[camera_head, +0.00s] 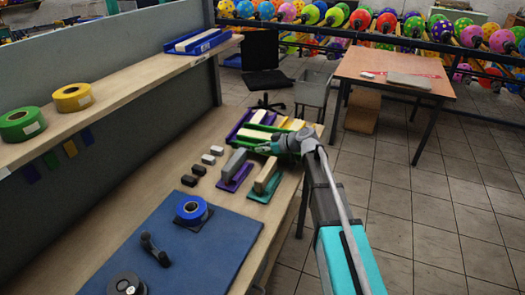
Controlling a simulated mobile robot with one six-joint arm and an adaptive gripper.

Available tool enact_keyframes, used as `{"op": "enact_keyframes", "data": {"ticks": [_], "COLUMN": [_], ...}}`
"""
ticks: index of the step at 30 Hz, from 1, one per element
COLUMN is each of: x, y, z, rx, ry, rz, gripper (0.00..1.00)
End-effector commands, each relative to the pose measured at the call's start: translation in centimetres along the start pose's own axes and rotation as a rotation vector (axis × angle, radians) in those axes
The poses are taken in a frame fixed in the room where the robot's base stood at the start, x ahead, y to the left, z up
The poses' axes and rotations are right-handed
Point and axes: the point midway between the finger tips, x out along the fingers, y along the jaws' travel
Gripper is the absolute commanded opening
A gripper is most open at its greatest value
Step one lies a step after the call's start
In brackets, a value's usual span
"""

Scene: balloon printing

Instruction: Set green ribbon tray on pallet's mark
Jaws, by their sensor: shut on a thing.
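My gripper (268,148) is at the far end of the workbench, at the near edge of a cluster of trays. It is shut on what looks like a green tray (251,147); the wrist hides part of it and the exact grip. Beside and behind it lies a purple tray (238,127) with pale cream and yellow pieces. I cannot clearly make out a pallet or its mark in this cluster. A green ribbon roll (22,124) stands on the upper shelf at left, next to a yellow roll (72,97).
A purple-based block (236,172) and a teal-based block (265,182) stand close in front of my gripper. A blue mat (215,240) holds a blue roll (191,208). A blue tray (203,40) sits on the shelf.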

Motion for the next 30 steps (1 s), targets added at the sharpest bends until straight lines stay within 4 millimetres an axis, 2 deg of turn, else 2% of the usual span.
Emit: {"op": "enact_keyframes", "data": {"ticks": [28, 29, 30], "x": [0.5, 0.5, 0.5], "y": [0.0, 0.0, 0.0], "z": [1.0, 1.0, 1.0], "rx": [0.000, 0.000, 0.000], "ry": [0.001, 0.000, 0.000], "rz": [0.001, 0.000, 0.000], "gripper": [0.00, 0.24, 0.31]}}
